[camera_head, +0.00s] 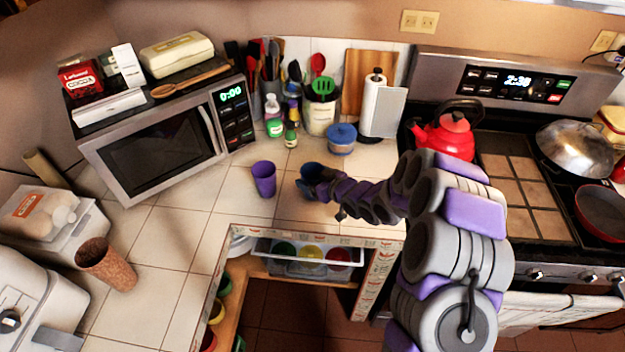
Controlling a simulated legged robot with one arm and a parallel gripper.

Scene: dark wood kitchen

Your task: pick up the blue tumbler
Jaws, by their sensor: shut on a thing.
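My gripper (308,187) reaches in from the right and is shut on the blue tumbler. The gripper and wrist cover part of the tumbler's lower side. I cannot tell whether its base touches the counter. The purple tumbler stands upright, a small gap to the left of my gripper.
The microwave (165,140) is at the left, the red kettle (446,138) on the stove at the right. Bare tiles (205,200) lie left of the purple tumbler. The counter's front edge is close.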

